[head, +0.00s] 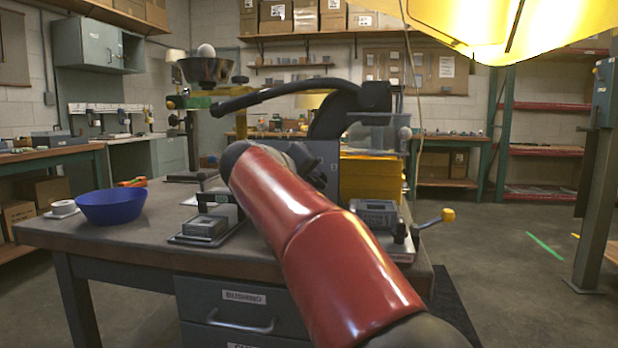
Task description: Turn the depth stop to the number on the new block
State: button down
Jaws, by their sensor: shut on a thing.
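My red arm link crosses the middle of the head view, and my gripper's jaws are not visible behind it. A bench machine with a curved black arm (290,88) stands behind the link. I cannot make out which part is the depth stop, and no number is legible. A grey block-like piece with a pale top (207,227) sits in a dark tray left of my arm. A similar grey piece (375,208) is right of my arm, by a fixture with a yellow-knobbed lever (448,215). I cannot tell which is the new block.
A blue bowl (110,206) and a white roll (63,208) are on the left of the workbench (130,238). A dark funnel (206,72) holding a white round thing is at the machine's upper left. A yellow shade (490,25) hangs overhead. Floor at right is open.

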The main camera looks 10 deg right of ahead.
dwell(0.4)
jog(key=c, duration=1.4)
grip_release()
jog(key=shift+c, duration=0.2)
jog(key=v, duration=0.8)
jog(key=shift+f+b, duration=0.15)
jog(key=shift+b, duration=0.15)
